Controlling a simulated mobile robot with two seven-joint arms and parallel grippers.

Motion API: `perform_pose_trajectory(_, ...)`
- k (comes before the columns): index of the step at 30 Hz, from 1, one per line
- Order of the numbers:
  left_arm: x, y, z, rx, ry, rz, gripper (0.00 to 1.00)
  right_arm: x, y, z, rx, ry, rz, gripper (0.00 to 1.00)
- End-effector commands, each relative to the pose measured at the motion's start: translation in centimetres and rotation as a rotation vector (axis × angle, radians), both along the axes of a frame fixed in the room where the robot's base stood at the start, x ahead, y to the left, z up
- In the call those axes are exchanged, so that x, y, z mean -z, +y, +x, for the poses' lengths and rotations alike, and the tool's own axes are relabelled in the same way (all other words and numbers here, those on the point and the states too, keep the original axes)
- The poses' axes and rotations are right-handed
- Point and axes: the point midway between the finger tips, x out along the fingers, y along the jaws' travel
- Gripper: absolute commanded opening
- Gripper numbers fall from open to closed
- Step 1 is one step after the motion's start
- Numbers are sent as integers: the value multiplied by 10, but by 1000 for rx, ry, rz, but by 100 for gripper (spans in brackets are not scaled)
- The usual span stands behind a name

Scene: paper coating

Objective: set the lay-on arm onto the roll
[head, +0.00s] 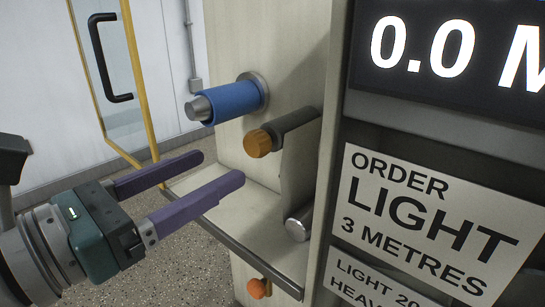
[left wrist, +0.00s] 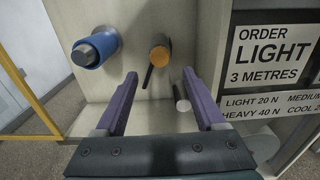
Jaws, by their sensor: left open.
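A blue roll (head: 236,101) sits on a metal core that sticks out from the pale machine panel; it also shows at the upper left of the left wrist view (left wrist: 90,53). To its right is an orange knob (head: 258,143) on a dark grey cylinder (head: 295,121), which I take for the lay-on arm's handle. In the left wrist view the knob (left wrist: 159,56) has a thin dark bar (left wrist: 149,77) slanting down-left below it, apart from the blue roll. My left gripper (head: 222,167) is open and empty, its purple fingers pointing toward the panel, short of the knob. My right gripper is out of view.
A bare metal roller (head: 298,224) sits low on the right, beside a pale ledge (head: 245,215). An orange knob (head: 258,288) is below the ledge. A display reading 0.0 (head: 440,45) and an order card (head: 430,215) stand right. A yellow-framed door (head: 110,70) is left.

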Motion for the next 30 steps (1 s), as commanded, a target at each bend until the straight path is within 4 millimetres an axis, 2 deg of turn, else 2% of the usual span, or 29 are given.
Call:
perform_pose_trajectory(6, -2, -26, 34, 4, -5, 1, 72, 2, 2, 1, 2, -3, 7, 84)
perform_pose_trajectory(12, -1, -44, 59, 3, -3, 1, 72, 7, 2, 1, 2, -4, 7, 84)
perform_pose_trajectory(17, -1, -50, 67, 3, -4, 5, 72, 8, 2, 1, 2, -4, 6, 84)
perform_pose_trajectory(24, -1, -51, 68, 3, -3, 5, 72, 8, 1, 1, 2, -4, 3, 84)
perform_pose_trajectory(25, -1, -51, 68, 4, -3, 5, 71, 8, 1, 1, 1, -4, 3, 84)
perform_pose_trajectory(30, -1, -51, 68, 4, -3, 5, 52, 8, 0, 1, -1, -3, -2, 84)
